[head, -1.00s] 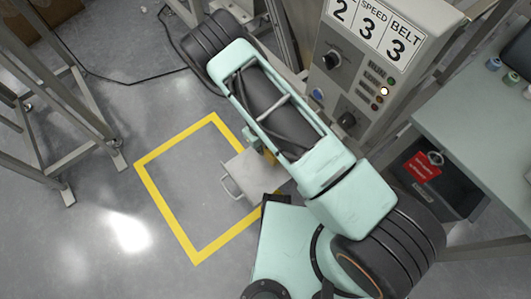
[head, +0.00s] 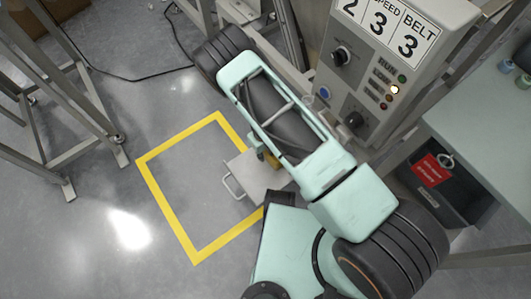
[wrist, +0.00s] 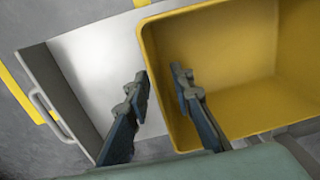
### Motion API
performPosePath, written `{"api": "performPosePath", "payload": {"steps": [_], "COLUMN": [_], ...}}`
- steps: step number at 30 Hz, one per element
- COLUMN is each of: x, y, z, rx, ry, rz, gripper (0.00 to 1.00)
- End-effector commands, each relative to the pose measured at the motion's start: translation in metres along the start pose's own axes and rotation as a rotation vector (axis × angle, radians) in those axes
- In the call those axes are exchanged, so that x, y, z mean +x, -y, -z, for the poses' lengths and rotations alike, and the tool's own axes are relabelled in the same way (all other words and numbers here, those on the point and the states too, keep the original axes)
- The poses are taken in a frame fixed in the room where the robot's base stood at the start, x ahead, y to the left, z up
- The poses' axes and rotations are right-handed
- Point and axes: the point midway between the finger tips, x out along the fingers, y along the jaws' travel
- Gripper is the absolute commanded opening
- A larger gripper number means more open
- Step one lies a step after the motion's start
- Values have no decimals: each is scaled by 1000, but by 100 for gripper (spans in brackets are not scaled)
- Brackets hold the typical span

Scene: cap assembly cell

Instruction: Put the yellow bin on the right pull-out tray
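The yellow bin (wrist: 235,60) fills the upper right of the wrist view, its open top toward the camera and its inside empty where visible. It is over or on a grey pull-out tray (wrist: 85,75), whose handle shows at left. My gripper (wrist: 160,82) is open, with one finger outside the bin's left wall and the other inside. The fingers stand apart with the rim between them; I see no clear grip. In the head view the tray (head: 243,172) sticks out beside my arm.
A yellow floor outline (head: 165,210) surrounds clear floor left of the tray. A control box (head: 385,60) with knobs and a lit lamp stands close behind my arm. A pale green table (head: 490,130) is at right, metal frames (head: 75,100) at left. A cable crosses the floor.

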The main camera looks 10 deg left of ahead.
Motion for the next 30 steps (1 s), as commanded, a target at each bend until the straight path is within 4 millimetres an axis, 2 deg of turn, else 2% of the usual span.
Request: {"api": "performPosePath", "payload": {"steps": [7,11,24,30], "x": [-1,-9,-100,-120], "y": [0,1,0,0], "z": [0,-1,-1,0], "rx": [0,-1,-1,0], "ry": [0,1,1,0], "rz": [0,1,0,1], "gripper": [22,22,22,22]}}
